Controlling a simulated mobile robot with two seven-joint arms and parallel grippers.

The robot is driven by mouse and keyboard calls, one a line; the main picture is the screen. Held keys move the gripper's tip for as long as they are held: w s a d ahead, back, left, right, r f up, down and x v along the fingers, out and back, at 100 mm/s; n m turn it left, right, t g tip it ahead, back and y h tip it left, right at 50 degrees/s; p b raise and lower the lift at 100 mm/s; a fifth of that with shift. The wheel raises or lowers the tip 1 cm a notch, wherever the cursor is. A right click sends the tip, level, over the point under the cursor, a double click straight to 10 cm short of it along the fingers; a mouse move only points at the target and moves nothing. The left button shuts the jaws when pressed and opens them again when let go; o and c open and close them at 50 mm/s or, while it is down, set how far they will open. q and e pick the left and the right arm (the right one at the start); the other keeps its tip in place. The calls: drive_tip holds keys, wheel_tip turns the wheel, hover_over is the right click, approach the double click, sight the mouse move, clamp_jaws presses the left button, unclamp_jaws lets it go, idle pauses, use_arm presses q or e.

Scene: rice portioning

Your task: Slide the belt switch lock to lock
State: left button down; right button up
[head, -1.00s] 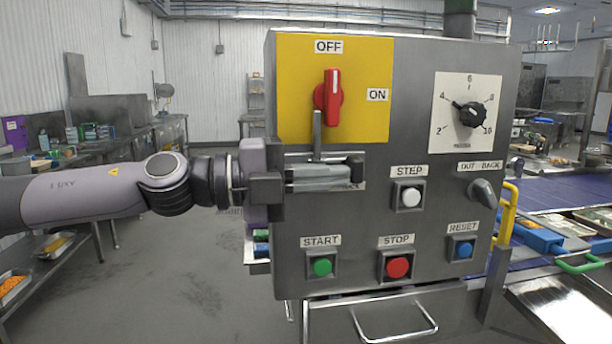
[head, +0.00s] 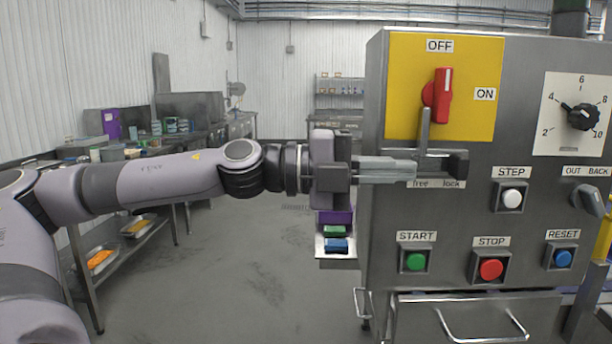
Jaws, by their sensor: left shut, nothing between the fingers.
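The belt switch lock (head: 424,130) is a grey upright bar below the red belt switch (head: 442,98). Its lower end stands over the "free" label, left of the "lock" label (head: 452,184). A dark block (head: 458,163) sits above the "lock" label; I cannot tell if it belongs to the slider. The red switch handle points up towards OFF. My left gripper (head: 412,170) is shut and empty, coming in from the left. Its fingertips lie in front of the panel, just left of and below the bar's foot; contact is unclear. My right gripper is out of view.
The grey control box (head: 455,215) carries START (head: 415,261), STOP (head: 490,269), STEP (head: 512,197) and RESET (head: 563,257) buttons, and a dial (head: 583,117). A small shelf with colored items (head: 336,244) stands beside its left edge. Open floor lies to the left.

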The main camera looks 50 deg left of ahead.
use_arm(q)
drive_tip(key=b+v, duration=0.6)
drive_tip(key=v, duration=0.3)
drive_tip(key=shift+w+f, duration=0.1)
idle(0.4)
idle(0.4)
